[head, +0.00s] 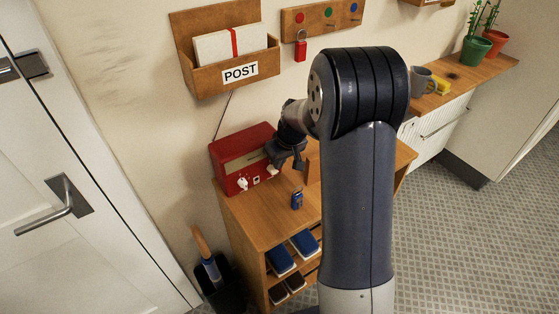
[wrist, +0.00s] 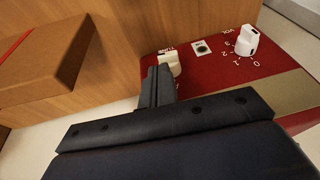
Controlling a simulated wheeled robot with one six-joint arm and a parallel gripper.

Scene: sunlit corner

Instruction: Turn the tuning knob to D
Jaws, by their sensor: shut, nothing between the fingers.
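A red radio (head: 240,152) stands on the wooden shelf unit; its red front fills the right of the wrist view (wrist: 215,72). The white tuning knob (wrist: 170,61), under partly readable lettering, is partly hidden behind my fingers. I cannot read its pointer or any letter marks around it. A second white knob (wrist: 244,41), marked VOL with numbers, is clear of my gripper. My gripper (wrist: 158,82) is shut and empty, its fingertips right at the tuning knob; I cannot tell whether they touch. In the head view my gripper (head: 298,163) is before the radio's right end.
A brown box (wrist: 45,60) with a red stripe is left of my fingers in the wrist view. A small blue object (head: 297,200) stands on the wooden top (head: 255,215).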

